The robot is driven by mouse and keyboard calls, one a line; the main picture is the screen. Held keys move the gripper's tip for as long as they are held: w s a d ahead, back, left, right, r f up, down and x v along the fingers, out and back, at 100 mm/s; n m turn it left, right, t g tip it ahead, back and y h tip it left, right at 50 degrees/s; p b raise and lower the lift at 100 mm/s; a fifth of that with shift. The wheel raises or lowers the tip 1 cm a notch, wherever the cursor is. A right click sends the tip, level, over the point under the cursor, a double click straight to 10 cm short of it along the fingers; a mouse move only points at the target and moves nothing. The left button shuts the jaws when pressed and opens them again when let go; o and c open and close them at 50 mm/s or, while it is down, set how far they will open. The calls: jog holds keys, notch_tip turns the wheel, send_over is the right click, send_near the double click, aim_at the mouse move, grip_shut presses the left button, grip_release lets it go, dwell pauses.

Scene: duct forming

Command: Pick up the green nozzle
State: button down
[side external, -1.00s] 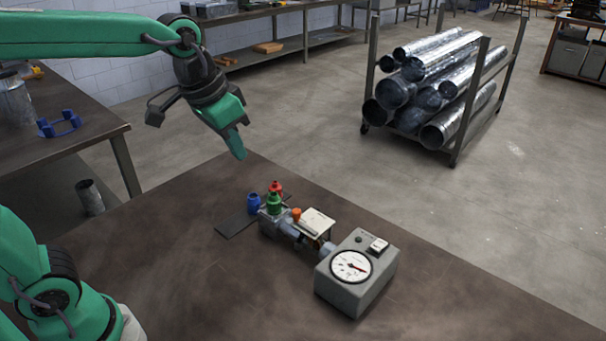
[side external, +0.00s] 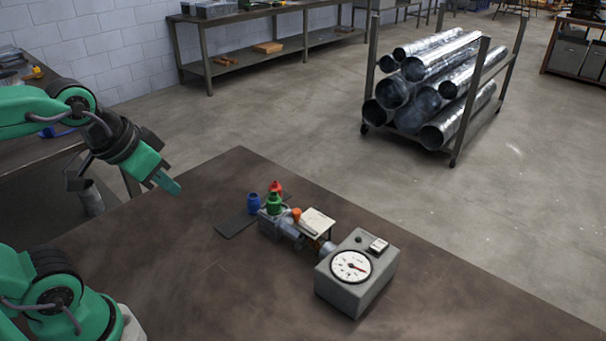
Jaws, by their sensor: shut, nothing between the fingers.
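The green nozzle (side external: 274,204) stands upright at the left end of a grey fixture on the table. A red nozzle (side external: 276,187) is just behind it and a blue nozzle (side external: 253,203) is to its left. My gripper (side external: 174,188) is shut and empty, in the air to the left of the nozzles and tilted down to the right. It is well apart from the green nozzle. The lower part of the green nozzle is partly hidden by the fixture.
The fixture (side external: 290,231) carries a small orange part (side external: 296,214) and a pale plate (side external: 318,221). A grey gauge box (side external: 375,284) stands to its right. A dark flat plate (side external: 235,224) lies at the left. The table front (side external: 200,290) is clear.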

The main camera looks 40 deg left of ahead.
dwell(0.4)
jog(key=c, duration=0.9)
grip_release()
jog(key=shift+c, duration=0.2)
jog(key=shift+w, duration=0.1)
jog(key=m+g, duration=0.2)
jog(key=g, duration=0.3)
send_over(273, 194)
jog(key=f, duration=0.8)
jog(key=shift+s, duration=0.35)
jog(key=shift+w+f+m+g, duration=0.3)
jog(key=shift+f, duration=4)
